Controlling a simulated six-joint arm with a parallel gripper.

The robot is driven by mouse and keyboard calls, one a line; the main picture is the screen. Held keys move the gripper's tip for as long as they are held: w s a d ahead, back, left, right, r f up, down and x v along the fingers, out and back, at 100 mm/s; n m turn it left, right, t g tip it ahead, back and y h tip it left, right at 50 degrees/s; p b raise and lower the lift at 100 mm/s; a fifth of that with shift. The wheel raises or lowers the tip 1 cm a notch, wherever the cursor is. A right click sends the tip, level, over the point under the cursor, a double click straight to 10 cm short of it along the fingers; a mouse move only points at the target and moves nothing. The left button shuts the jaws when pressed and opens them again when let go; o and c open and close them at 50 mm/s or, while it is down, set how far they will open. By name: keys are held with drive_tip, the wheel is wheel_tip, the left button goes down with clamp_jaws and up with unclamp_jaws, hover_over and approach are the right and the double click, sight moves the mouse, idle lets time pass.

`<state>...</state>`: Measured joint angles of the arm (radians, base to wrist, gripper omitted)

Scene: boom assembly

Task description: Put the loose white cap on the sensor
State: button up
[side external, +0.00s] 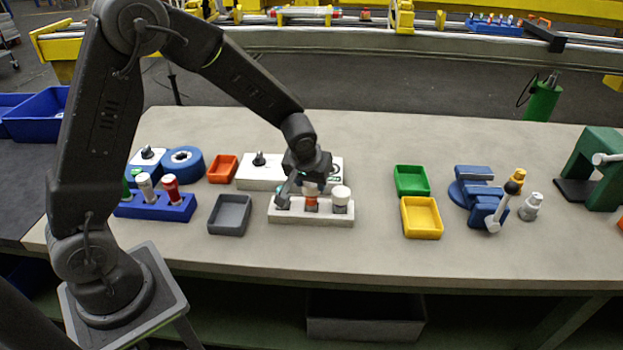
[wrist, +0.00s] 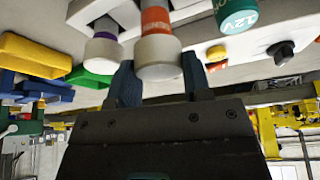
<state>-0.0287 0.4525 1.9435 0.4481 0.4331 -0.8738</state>
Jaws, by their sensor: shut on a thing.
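The white block (side external: 312,217) holds a row of sensors on the table. The middle sensor has an orange band (side external: 311,204); the band also shows in the wrist view (wrist: 156,20). My gripper (side external: 309,186) is above this sensor, pointing down. In the wrist view its blue fingers (wrist: 160,75) are shut on the white cap (wrist: 158,60). The cap is in line with the orange-banded sensor and appears to meet its end; I cannot tell how far it is seated. The right-hand sensor (side external: 341,198), with a purple band in the wrist view, has a white cap (wrist: 103,54).
A teal part marked 12V (wrist: 236,14) is close beside my gripper. A white fixture (side external: 262,172) stands behind the block. A grey tray (side external: 230,215) is left; green (side external: 411,180) and yellow (side external: 421,218) trays are right. A blue vise (side external: 478,195) stands farther right. The front table strip is clear.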

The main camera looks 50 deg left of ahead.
drive_tip(key=shift+f, duration=0.95)
drive_tip(key=shift+f, duration=0.2)
drive_tip(key=o, duration=1)
drive_tip(key=shift+c, duration=0.2)
drive_tip(key=shift+r, duration=0.1)
drive_tip(key=shift+r, duration=3.45)
